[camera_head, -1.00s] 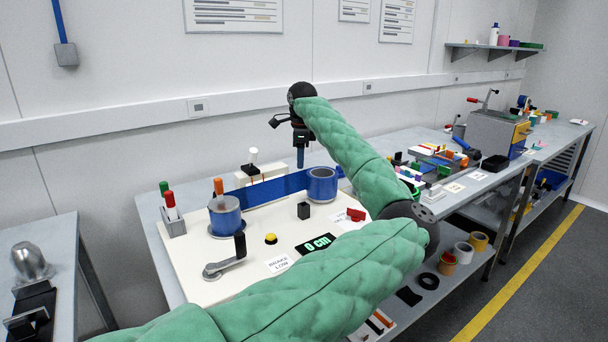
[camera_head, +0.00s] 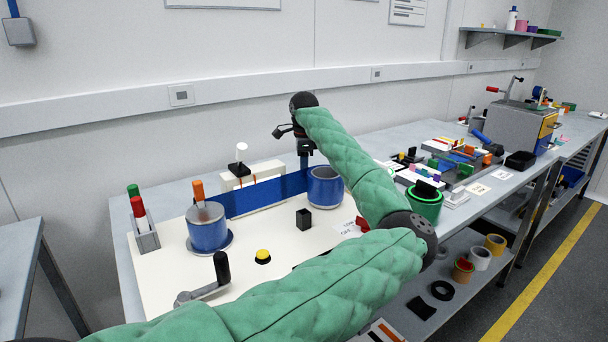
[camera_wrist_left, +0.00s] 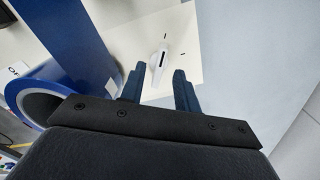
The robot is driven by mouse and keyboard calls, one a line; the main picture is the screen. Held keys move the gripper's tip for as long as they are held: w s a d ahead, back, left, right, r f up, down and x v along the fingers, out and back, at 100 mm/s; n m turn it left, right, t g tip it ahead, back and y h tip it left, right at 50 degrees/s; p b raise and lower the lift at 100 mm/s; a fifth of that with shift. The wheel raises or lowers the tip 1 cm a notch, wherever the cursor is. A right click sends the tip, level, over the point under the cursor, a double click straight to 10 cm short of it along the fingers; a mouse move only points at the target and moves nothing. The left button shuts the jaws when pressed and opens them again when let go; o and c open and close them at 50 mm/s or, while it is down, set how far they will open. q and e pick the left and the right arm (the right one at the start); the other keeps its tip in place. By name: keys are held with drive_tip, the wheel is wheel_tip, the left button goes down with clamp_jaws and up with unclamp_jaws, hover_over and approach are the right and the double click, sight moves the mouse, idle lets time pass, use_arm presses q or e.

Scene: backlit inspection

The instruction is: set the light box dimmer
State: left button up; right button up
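My left gripper (camera_head: 304,160) points down behind the blue film strip (camera_head: 265,193), beside the right blue roll (camera_head: 325,187). In the wrist view its two fingers (camera_wrist_left: 160,88) are apart, with nothing between them. My right gripper is not in view.
The left film roll (camera_head: 208,232), a crank (camera_head: 205,291), a yellow button (camera_head: 263,256) and a black block (camera_head: 303,219) are on the white board (camera_head: 165,282). A white box (camera_head: 252,177) stands behind the film. My green arm crosses the front and hides part of the board.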

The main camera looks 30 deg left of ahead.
use_arm(q)
wheel_tip(320, 180, down, 2)
drive_tip(key=shift+f, duration=0.55)
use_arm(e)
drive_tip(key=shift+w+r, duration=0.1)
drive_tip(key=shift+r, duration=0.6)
use_arm(q)
clamp_jaws()
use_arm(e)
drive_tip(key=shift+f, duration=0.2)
